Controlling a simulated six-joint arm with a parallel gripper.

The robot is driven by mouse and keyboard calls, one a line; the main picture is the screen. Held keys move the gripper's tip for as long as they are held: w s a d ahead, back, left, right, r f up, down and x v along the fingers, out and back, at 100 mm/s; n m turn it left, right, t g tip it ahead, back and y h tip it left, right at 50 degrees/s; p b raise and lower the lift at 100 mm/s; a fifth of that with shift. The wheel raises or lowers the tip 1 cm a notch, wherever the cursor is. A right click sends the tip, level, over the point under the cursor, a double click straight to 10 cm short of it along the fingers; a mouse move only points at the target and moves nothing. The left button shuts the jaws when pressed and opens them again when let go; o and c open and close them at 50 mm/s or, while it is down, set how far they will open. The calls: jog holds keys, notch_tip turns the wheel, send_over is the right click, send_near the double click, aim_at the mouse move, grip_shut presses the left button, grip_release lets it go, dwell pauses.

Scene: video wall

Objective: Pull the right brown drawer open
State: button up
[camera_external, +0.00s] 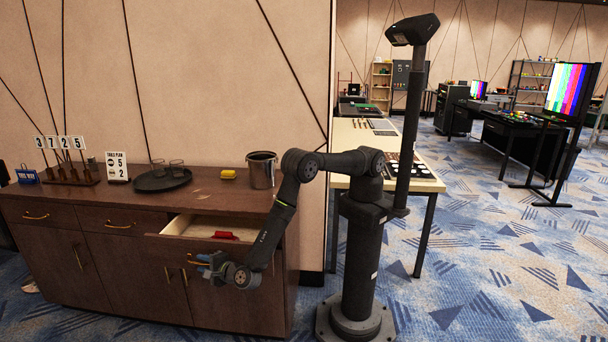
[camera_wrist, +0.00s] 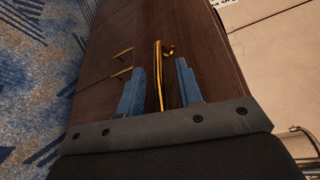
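The right brown drawer (camera_external: 185,247) of the sideboard stands partly open in the external view, its pale inside showing with a red object (camera_external: 224,235) in it. My gripper (camera_external: 207,261) is at the drawer's front. In the wrist view, a gold handle (camera_wrist: 158,78) lies between the two blue fingers of my gripper (camera_wrist: 160,66). The fingers are apart, with a visible gap on each side of the handle. In the external view, my gripper hides the drawer's handle.
On the sideboard top (camera_external: 216,194) are a metal pot (camera_external: 262,171), a yellow block (camera_external: 228,174), a dark tray (camera_external: 158,183) with glasses and number signs (camera_external: 59,143). Door handles (camera_external: 184,278) sit below the drawer. A table (camera_external: 350,140) stands behind my arm.

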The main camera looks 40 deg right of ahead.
grip_shut()
jog(key=s+a, duration=0.6)
dwell(0.4)
grip_release()
jog(key=v, duration=1.7)
jog(key=shift+s, duration=0.25)
jog(key=shift+c, duration=0.2)
